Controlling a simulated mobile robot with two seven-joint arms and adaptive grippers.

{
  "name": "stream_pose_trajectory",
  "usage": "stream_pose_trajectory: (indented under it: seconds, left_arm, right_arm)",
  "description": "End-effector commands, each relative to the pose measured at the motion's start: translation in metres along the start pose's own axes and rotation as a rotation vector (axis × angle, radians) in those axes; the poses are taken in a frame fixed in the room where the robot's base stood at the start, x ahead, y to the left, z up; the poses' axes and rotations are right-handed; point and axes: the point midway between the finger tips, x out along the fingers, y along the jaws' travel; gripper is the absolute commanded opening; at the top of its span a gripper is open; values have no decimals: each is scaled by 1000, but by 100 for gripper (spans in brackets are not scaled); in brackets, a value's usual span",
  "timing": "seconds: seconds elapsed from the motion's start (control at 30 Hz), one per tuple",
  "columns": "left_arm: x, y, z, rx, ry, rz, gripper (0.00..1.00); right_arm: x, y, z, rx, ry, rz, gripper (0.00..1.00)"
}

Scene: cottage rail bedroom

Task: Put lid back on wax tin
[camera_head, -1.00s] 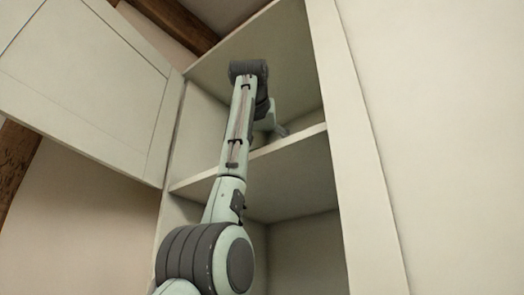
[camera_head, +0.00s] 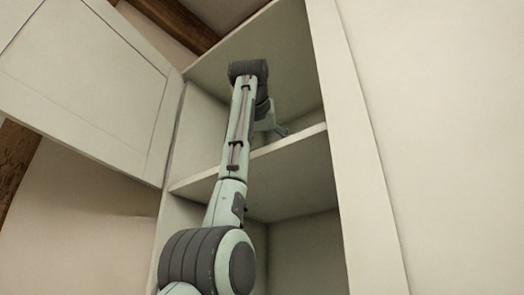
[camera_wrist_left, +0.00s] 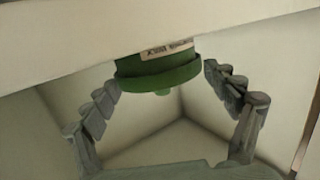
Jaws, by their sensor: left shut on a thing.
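In the left wrist view, the wax tin (camera_wrist_left: 168,52) is green with a pale label, whose lettering appears upside down. A green lid (camera_wrist_left: 158,78) with a small knob meets the labelled body, slightly tilted in the picture; I cannot tell whether it is fully seated. My left gripper (camera_wrist_left: 162,76) has a grey finger on each side of the lid and is shut on it. In the head view, my left gripper (camera_head: 279,129) shows only partly, above the cabinet's middle shelf (camera_head: 290,150); the tin and lid are hidden there. My right gripper is out of view.
The tall pale cabinet stands open, its door (camera_head: 90,85) swung out to the left. The side panel (camera_head: 352,150) bounds the right. The lower compartment (camera_head: 303,250) looks empty where visible. The shelf edge runs close to my left forearm.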

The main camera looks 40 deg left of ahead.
Motion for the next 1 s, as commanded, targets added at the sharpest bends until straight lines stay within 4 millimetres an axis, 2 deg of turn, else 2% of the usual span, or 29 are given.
stream_pose_trajectory:
  seconds: [1.0]
  left_arm:
    - [1,0,6,0,0,0,62]
  right_arm:
    - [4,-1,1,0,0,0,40]
